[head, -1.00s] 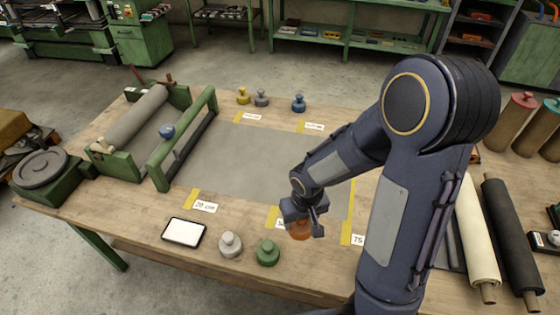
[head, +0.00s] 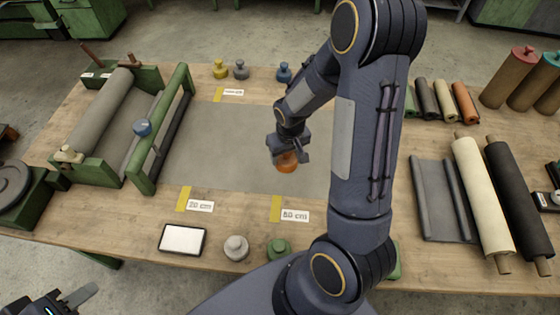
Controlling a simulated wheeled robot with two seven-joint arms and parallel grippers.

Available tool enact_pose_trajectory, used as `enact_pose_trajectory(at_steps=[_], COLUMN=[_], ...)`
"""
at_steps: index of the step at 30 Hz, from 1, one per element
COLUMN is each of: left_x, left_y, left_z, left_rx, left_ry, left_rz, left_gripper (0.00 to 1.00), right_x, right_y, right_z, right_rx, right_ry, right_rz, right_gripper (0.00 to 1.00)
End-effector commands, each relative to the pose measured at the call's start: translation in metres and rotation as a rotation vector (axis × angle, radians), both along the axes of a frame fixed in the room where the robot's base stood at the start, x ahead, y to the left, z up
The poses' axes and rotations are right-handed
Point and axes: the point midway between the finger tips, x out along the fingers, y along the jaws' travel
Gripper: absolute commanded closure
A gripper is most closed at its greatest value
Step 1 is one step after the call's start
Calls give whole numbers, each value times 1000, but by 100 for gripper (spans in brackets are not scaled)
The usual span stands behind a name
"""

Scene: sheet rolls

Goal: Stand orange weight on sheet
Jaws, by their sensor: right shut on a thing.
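The orange weight (head: 286,163) is in the jaws of my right gripper (head: 287,154), which is shut on it. The weight looks upright, over the front right part of the grey sheet (head: 215,150). I cannot tell whether its base touches the sheet. The sheet lies flat on the wooden table; my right arm hides its right part. My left gripper (head: 72,299) is at the bottom left corner, partly cut off, away from the sheet, and its opening is unclear.
A green roller frame (head: 160,130) stands at the sheet's left. Grey (head: 236,247) and green (head: 279,248) weights and a white-screened tablet (head: 183,239) lie in front. Yellow (head: 220,69), grey and blue weights stand behind. Rolls (head: 480,195) lie at the right.

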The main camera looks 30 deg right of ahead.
Motion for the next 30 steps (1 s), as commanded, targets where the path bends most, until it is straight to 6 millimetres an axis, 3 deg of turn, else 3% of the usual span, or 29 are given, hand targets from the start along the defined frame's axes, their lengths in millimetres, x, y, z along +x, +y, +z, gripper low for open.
enact_pose_trajectory(at_steps=[3, 10, 19, 26, 30], left_x=[0, 0, 0, 0, 0], left_y=[0, 0, 0, 0, 0], left_z=[-2, -16, -21, -41, -42], left_rx=[0, 0, 0, 0, 0], left_ry=[0, 0, 0, 0, 0], left_rz=[0, 0, 0, 0, 0], left_gripper=[63, 63, 63, 63, 63], right_x=[13, 28, 35, 37, 37], right_y=[-20, -41, -51, -54, -54], right_z=[-17, -50, -61, -93, -97], right_rx=[0, 0, 0, -1, -1], right_ry=[2, -3, -3, -2, -4], right_rz=[-4, -1, 0, 2, 1], right_gripper=[100, 100, 100, 100, 100])
